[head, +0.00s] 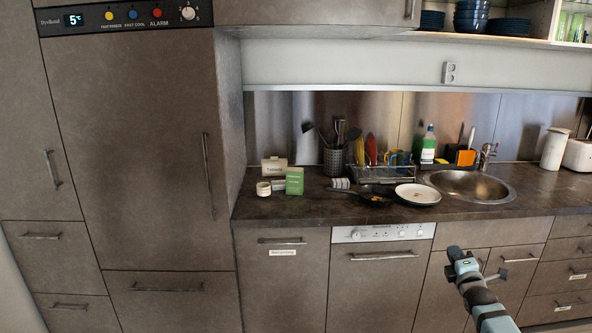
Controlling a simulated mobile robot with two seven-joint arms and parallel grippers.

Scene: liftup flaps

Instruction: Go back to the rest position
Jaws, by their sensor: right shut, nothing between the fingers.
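My right gripper (453,256) is at the lower right, on my arm that comes in from the bottom edge. It is shut and empty, in front of the lower cabinet doors and below the worktop edge. It looks small here, and I cannot tell whether it touches the cabinet. My left gripper is not in view. At the top right an open wall cupboard (551,22) shows stacked blue bowls (471,15) and glasses; its front is cut off by the frame.
The dark worktop (300,209) carries a green box (294,181), a pan (374,194), a white plate (418,194), a dish rack and a sink (472,186). A tall fridge cabinet (140,150) stands left. Door handles stick out along the lower fronts, including one beside my gripper.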

